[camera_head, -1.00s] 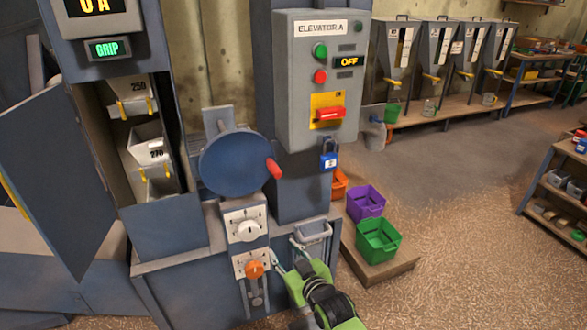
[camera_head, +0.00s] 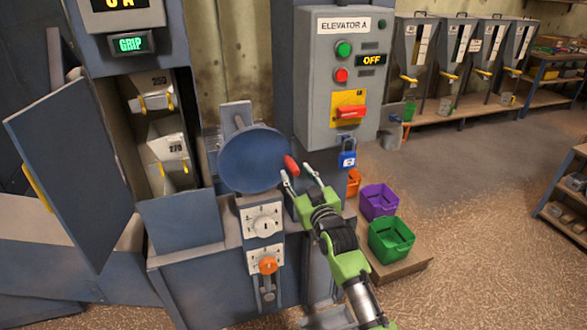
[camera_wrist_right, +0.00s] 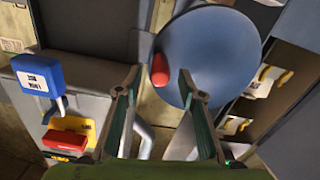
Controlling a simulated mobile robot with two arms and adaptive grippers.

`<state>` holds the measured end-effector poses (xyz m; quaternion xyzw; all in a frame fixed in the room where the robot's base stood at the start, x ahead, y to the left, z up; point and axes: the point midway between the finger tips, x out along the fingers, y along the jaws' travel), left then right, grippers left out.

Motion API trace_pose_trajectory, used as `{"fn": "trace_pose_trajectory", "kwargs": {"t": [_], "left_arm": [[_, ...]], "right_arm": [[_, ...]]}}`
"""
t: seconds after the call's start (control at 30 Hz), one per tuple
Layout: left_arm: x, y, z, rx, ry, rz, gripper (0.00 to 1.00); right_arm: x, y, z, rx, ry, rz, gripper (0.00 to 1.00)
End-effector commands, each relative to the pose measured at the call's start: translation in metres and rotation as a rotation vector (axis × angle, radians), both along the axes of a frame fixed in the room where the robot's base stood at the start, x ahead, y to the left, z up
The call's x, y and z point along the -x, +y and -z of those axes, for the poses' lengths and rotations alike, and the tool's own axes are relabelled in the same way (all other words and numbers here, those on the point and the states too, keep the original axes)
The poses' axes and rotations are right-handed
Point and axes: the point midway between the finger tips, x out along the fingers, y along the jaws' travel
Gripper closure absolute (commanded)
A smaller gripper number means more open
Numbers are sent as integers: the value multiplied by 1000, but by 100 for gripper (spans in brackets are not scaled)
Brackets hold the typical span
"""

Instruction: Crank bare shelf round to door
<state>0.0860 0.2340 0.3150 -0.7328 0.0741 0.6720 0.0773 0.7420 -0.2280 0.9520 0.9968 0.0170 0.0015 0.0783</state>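The crank is a blue disc (camera_head: 252,160) with a red handle (camera_head: 291,166) on its right side. My right gripper (camera_head: 302,173) is open just below and right of the handle. In the right wrist view the red handle (camera_wrist_right: 160,70) shows ahead between the two open fingers (camera_wrist_right: 160,80), and I see no grip on it. The hinged door (camera_head: 72,165) stands open at the left. In the opening, a shelf bucket marked 250 (camera_head: 150,84) hangs above one marked 270 (camera_head: 168,145), which looks tilted. No bare shelf shows in the opening. My left gripper is out of view.
The elevator panel (camera_head: 325,90) reads OFF, with a red switch (camera_head: 351,111) and a blue padlock (camera_head: 347,158). A green GRIP display (camera_head: 130,43) is lit above the opening. White and orange dials sit below the crank. Purple (camera_head: 378,201) and green (camera_head: 391,238) bins stand at right.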

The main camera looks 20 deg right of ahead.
Motion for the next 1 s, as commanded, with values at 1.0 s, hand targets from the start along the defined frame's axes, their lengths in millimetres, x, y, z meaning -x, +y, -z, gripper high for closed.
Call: {"fn": "trace_pose_trajectory", "kwargs": {"t": [1.0], "left_arm": [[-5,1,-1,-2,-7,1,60]], "right_arm": [[-35,1,0,1,1,-1,100]]}}
